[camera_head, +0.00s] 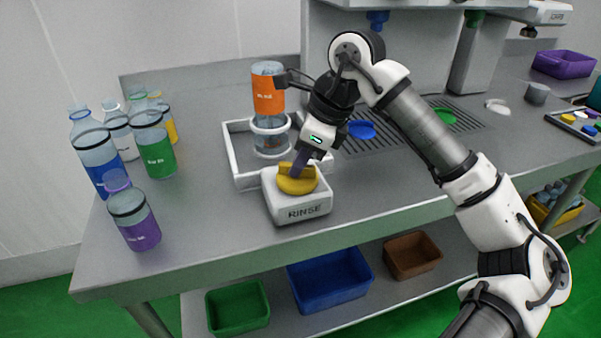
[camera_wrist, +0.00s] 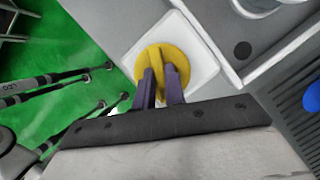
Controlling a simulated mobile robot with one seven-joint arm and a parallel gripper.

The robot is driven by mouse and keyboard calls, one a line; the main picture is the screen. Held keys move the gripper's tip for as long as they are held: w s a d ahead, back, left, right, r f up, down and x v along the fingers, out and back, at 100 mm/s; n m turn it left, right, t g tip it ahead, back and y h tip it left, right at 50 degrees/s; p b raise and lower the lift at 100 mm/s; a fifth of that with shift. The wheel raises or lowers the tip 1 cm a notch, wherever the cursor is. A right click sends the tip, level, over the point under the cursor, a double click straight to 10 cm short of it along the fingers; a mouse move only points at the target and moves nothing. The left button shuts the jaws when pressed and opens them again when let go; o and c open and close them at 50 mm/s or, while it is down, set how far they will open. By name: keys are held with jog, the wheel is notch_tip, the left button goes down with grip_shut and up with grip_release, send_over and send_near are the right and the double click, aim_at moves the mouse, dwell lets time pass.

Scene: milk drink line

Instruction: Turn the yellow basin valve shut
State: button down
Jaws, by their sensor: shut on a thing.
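The yellow basin valve (camera_head: 298,183) is a round knob with a raised bar, set on top of a white block marked RINSE (camera_head: 301,208). In the wrist view the yellow valve (camera_wrist: 182,62) sits on the white block's top (camera_wrist: 203,85). My gripper (camera_head: 300,165) reaches down onto the valve from above. Its two purple fingers (camera_wrist: 160,84) are shut on the valve's bar, one on each side. The fingers hide part of the knob in both views.
Several bottles, including a green-labelled one (camera_head: 154,150) and a purple-labelled one (camera_head: 137,225), stand at the left. The counter front (camera_head: 215,235) is clear.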

jog(key=m+t+b, duration=0.1)
jog(key=m+b, duration=0.1)
jog(key=m, duration=0.1)
jog(key=m+t+h+b, duration=0.1)
jog(key=m+b, duration=0.2)
jog(key=shift+s+a+f+m, duration=0.1)
jog(key=shift+s+f+m, duration=0.1)
jog(key=shift+m, duration=0.1)
jog(key=m+h+b, duration=0.1)
jog(key=m, duration=0.1)
jog(key=m+t+h+b, duration=0.1)
jog(key=m+b, duration=0.1)
jog(key=m, duration=0.1)
jog(key=shift+a+r+t, duration=0.15)
jog(key=shift+t, duration=0.15)
jog(key=shift+m+b, duration=0.3)
jog(key=shift+m, duration=0.1)
jog(key=c, duration=1.5)
grip_release()
jog(key=shift+o, duration=0.2)
jog(key=p+v, duration=0.1)
jog(key=v, duration=1.3)
